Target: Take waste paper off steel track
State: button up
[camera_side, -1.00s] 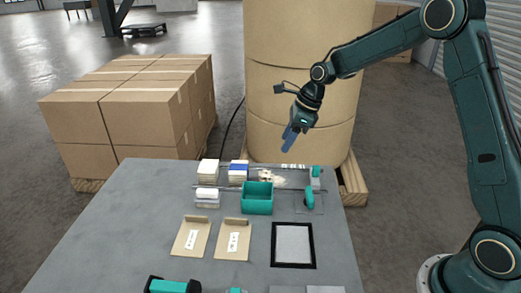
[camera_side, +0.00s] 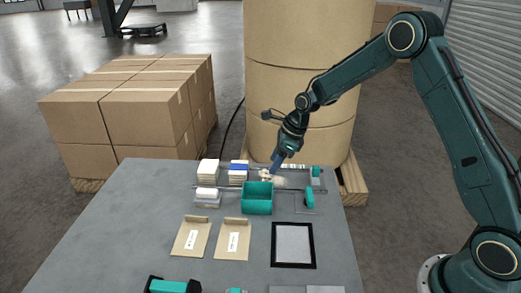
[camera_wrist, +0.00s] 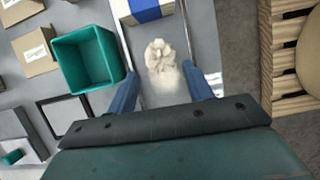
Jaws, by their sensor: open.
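The waste paper (camera_wrist: 160,56) is a crumpled cream wad lying between the two rails of the steel track (camera_wrist: 192,38) in the wrist view. In the side view the waste paper (camera_side: 265,174) shows just behind the teal bin, beside my gripper's tips. My gripper (camera_side: 274,168) points down over the far part of the table. In the wrist view my gripper (camera_wrist: 165,85) is open, its two blue fingers spread either side of the track, with the wad ahead between them. Nothing is held. I cannot tell the exact height of the fingertips above the track.
A teal open bin (camera_side: 257,198) stands just in front of the track. Stacks of paper (camera_side: 208,171) and a blue-banded stack (camera_side: 238,172) sit at the track's left. Teal-topped fittings (camera_side: 310,198) are at right. A large kraft roll (camera_side: 300,95) stands behind the table.

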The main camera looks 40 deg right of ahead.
aim_at(266, 176)
jog(key=shift+s+x, duration=0.1)
jog(key=shift+x, duration=1.15)
jog(key=shift+s+x, duration=0.15)
jog(key=shift+x, duration=1.15)
jog(key=c, duration=0.7)
